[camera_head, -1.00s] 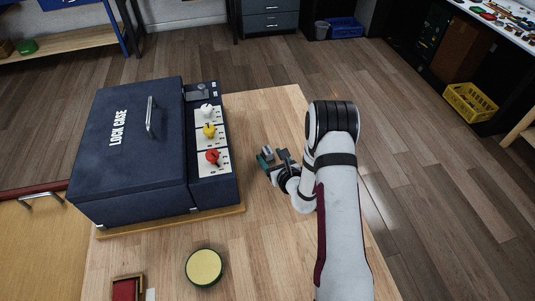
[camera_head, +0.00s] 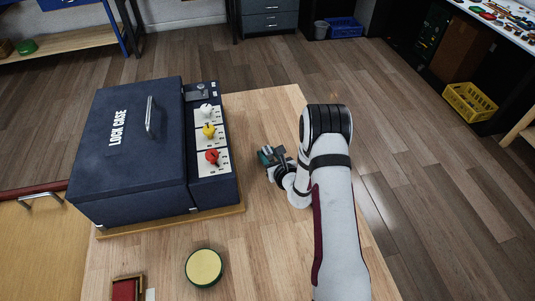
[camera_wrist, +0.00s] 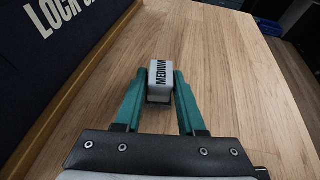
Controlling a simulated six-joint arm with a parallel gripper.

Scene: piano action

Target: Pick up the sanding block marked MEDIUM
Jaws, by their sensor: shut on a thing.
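The sanding block marked MEDIUM (camera_wrist: 161,79) is a small block with a light grey top and black lettering, seen in the wrist view between the green fingers. My gripper (camera_wrist: 159,92) is shut on it, one finger on each side. In the head view my gripper (camera_head: 272,155) is over the wooden table, right of the lock case. The block is small and partly hidden there. I cannot tell whether the block still touches the table.
The dark blue lock case (camera_head: 125,150) stands left of my gripper, with white, yellow and red knobs on its side panel (camera_head: 210,140). A round green-rimmed yellow disc (camera_head: 204,267) and a small red-lined box (camera_head: 127,289) lie near the front. Bare table (camera_head: 250,230) surrounds my gripper.

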